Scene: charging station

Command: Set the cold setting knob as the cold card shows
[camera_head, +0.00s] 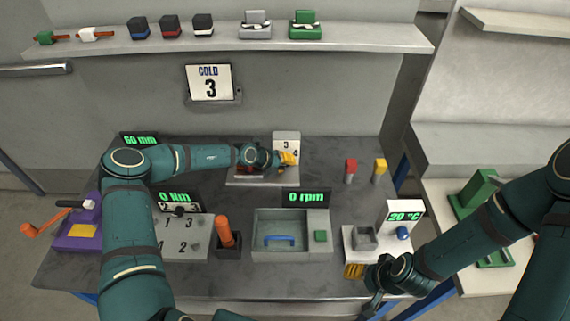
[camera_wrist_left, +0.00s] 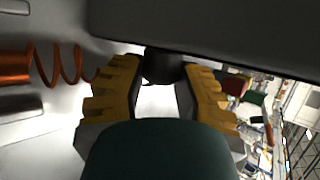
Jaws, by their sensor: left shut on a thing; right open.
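A small upright white panel (camera_head: 286,138) with numerals 3 and 4 showing stands at the back of the table. My left gripper (camera_head: 287,158) is at the front of this panel and covers part of its face. In the left wrist view, its yellow fingers are shut on a dark knob (camera_wrist_left: 163,68). The knob's pointer and setting are hidden. My right gripper (camera_head: 355,271) is open at the front right, beside the white 20 °C station, away from the knob.
An orange spring (camera_wrist_left: 65,65) lies left of the left fingers in the wrist view. A grey tray (camera_head: 290,254) and an orange-handled tool (camera_head: 225,232) stand in front. Bare table lies between.

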